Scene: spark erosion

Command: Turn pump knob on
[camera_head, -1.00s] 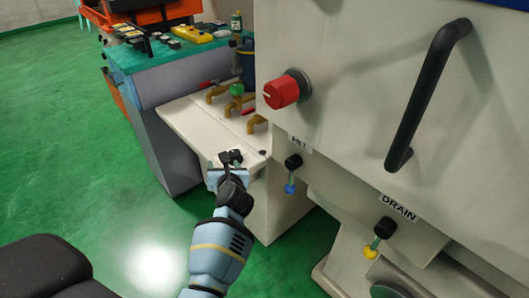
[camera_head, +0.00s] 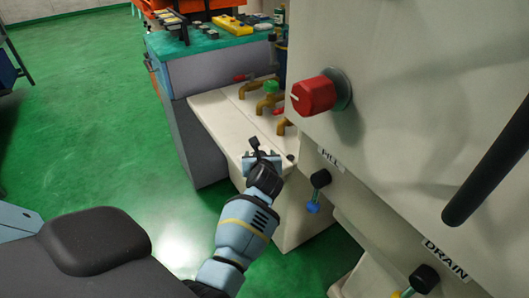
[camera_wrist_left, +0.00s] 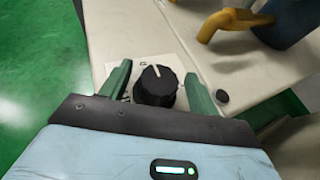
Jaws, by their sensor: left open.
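The black round knob (camera_wrist_left: 155,86) with a white pointer line sits on a pale plate on the cream bench top in the left wrist view. Its pointer is directed toward the top of the picture, slightly left. My left gripper (camera_wrist_left: 157,72) is open, with one green finger on each side of the knob. I cannot tell whether either finger touches it. In the head view my left gripper (camera_head: 262,152) is at the front edge of the cream bench (camera_head: 215,115) and hides most of the knob. My right gripper is not in view.
Brass taps (camera_head: 268,103) stand behind on the bench. The cream machine at right carries a red knob (camera_head: 314,95), a FILL valve (camera_head: 318,180), a DRAIN valve (camera_head: 422,280) and a black handle (camera_head: 490,170). A small black button (camera_wrist_left: 222,96) lies right of the gripper.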

